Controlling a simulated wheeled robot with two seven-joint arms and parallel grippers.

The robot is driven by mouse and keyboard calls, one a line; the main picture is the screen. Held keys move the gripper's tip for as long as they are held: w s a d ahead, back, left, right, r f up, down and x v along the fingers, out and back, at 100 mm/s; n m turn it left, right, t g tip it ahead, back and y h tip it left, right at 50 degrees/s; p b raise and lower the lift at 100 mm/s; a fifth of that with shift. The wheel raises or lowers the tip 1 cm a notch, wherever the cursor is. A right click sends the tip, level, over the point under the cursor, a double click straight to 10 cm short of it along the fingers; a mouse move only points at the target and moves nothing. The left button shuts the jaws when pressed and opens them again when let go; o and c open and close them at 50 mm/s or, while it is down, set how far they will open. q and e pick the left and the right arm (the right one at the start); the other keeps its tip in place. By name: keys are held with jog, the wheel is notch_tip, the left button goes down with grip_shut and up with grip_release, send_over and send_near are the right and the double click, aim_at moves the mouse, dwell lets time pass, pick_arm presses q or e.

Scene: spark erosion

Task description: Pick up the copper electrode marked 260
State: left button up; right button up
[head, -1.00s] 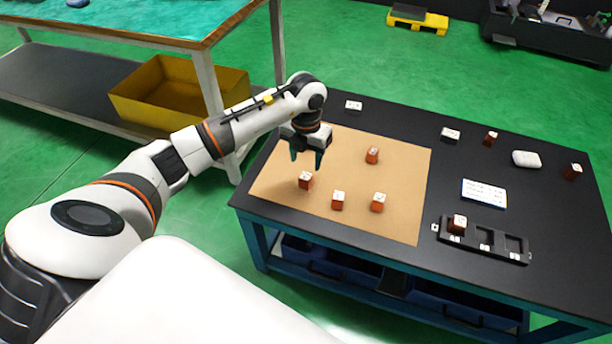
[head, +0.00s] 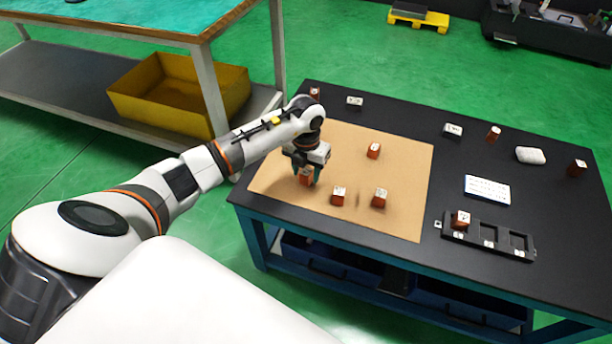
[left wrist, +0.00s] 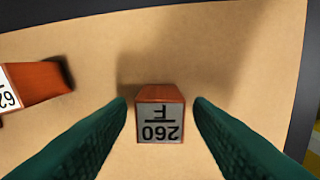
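The copper electrode marked 260 (left wrist: 160,118) stands on the tan mat, its label "260 F" upside down in the left wrist view. It also shows in the head view (head: 306,180), partly hidden by my left gripper. My left gripper (head: 305,176) is lowered over it, with its green fingers on both sides of the block. In the left wrist view the fingers of the left gripper (left wrist: 160,112) are open, with a gap on each side of the electrode. My right gripper is not in view.
Other copper electrodes stand on the mat (head: 410,222): one (head: 338,196) close to the right, others (head: 379,197) (head: 373,150) farther off.

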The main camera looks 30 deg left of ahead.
pick_arm(q)
grip_shut()
